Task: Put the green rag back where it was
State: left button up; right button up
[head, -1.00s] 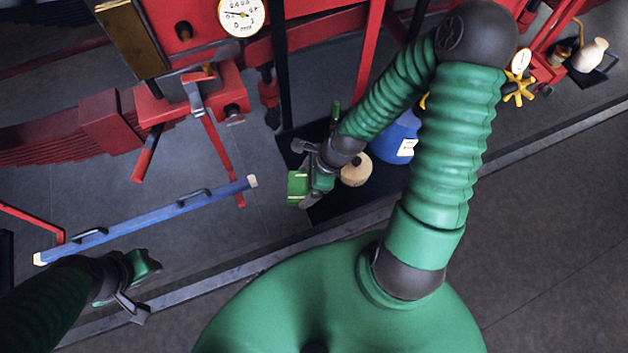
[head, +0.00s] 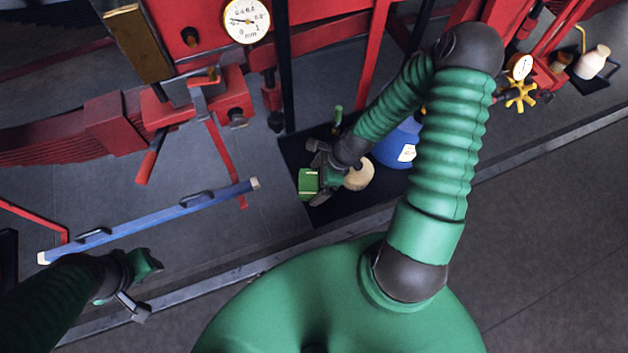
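The green rag (head: 308,184) is a small folded green block with pale lines. It shows at the left end of the black mat (head: 292,150), right at my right gripper (head: 319,180). The fingers of this gripper are beside the rag and partly hidden by my wrist. I cannot tell whether they clamp it or whether the rag rests on the mat. My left gripper (head: 142,287) is at the lower left, below the blue bar, with its fingers apart and nothing between them.
A round wooden piece (head: 359,175) and a blue container (head: 398,145) stand close to the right gripper. The blue bar (head: 150,220) with handles lies to the left. A red frame with a clamp (head: 232,98) and a gauge (head: 247,20) rises behind. Grey floor is open at the right.

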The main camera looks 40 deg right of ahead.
jog(key=d, duration=0.3)
jog(key=shift+s+d+r, duration=0.1)
jog(key=shift+d+r, duration=0.1)
notch_tip(320, 180, up, 11)
jog(key=s, duration=0.3)
pick_arm(q)
jog(key=shift+s+d+r+p, duration=0.1)
jog(key=shift+d+r+p, duration=0.15)
jog(key=shift+d, duration=0.45)
jog(key=shift+d+r+p, duration=0.1)
jog(key=shift+d+r, duration=0.25)
jog(key=shift+d, duration=0.3)
pick_arm(e)
jog(key=a+r+n+h, duration=0.1)
jog(key=a+r+n, duration=0.2)
jog(key=n, duration=0.9)
jog(key=a+r+n+h, duration=0.2)
jog(key=a+r+n, duration=0.1)
jog(key=n, duration=1)
jog(key=shift+a+r+h, duration=0.3)
jog(key=shift+a, duration=0.3)
